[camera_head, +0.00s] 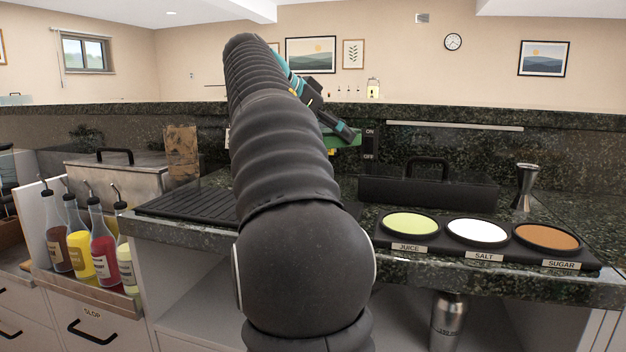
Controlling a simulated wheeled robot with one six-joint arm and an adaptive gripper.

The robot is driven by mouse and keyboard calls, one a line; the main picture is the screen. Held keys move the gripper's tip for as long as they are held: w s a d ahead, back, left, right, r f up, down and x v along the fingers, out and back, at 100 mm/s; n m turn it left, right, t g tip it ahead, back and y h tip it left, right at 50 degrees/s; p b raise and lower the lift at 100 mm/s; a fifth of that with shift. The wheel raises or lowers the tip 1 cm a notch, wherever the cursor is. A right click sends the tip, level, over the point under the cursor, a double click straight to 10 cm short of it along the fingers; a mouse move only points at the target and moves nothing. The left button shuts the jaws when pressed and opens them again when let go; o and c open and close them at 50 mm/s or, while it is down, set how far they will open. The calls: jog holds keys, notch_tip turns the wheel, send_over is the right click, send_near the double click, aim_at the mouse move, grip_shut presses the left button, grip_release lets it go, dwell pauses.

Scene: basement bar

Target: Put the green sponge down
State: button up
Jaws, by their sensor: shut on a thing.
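My gripper (340,128) shows just right of my dark ribbed arm, which hides much of it. It is shut on the green sponge (346,140), of which only a green strip shows under the fingers. The sponge appears in front of the dark stone back wall of the bar. Whether it hangs clear of the counter (365,195) is hard to tell, as my arm covers the area below it.
A black ribbed mat (185,204) lies left of my arm. Right are a rimming tray (466,259) with juice, salt and sugar, a black caddy (428,190) and a steel jigger (524,186). Bottles (101,243) stand in a rail at left. An on/off switch (369,144) is on the wall.

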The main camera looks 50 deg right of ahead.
jog(key=d+p, duration=0.2)
jog(key=d, duration=0.7)
jog(key=shift+m, duration=0.3)
jog(key=w+a+f, duration=0.3)
jog(key=a, duration=0.1)
jog(key=w+a+f, duration=0.3)
jog(key=w, duration=0.1)
jog(key=shift+a+f+b, duration=0.3)
jog(key=shift+a+f, duration=0.05)
jog(key=shift+f, duration=2.1)
jog(key=shift+f+b, duration=0.85)
jog(key=shift+b, duration=0.05)
jog(key=o, duration=0.7)
jog(key=shift+f, duration=0.15)
jog(key=shift+o, duration=0.2)
jog(key=shift+r+p, duration=0.3)
jog(key=shift+r, duration=0.1)
jog(key=p+v, duration=0.1)
jog(key=v, duration=1.1)
jog(key=shift+w+r, duration=0.2)
jog(key=shift+r, duration=0.4)
